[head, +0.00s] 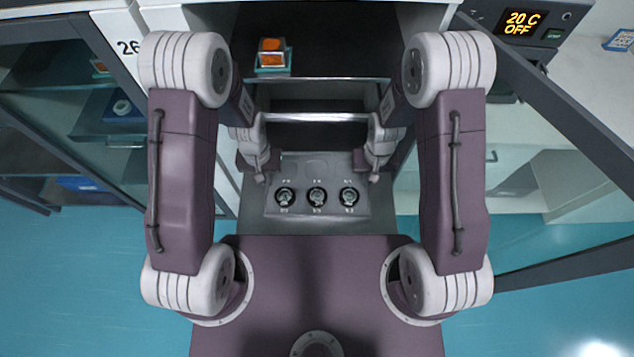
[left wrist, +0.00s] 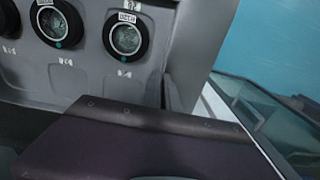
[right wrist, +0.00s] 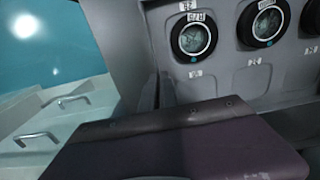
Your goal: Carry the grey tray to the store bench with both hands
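The grey tray (head: 317,211) lies in the middle of the head view, between my arms, with several round dark-rimmed fittings set across it. It fills the upper part of the left wrist view (left wrist: 88,77) and right wrist view (right wrist: 235,85). My left gripper (head: 262,178) is at the tray's left side near its far corner, and my right gripper (head: 373,178) is at the matching right corner. Purple gripper parts cover the near edge of the tray in both wrist views. The fingertip gap and any grip on the tray are hidden.
An open cabinet is ahead, with an orange-topped item (head: 271,54) on its dark shelf (head: 340,58). A glass-fronted cabinet (head: 70,100) stands left. A dark door frame (head: 560,100) slants across the right, near a display reading 20 C OFF (head: 521,22). Blue floor shows on both sides.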

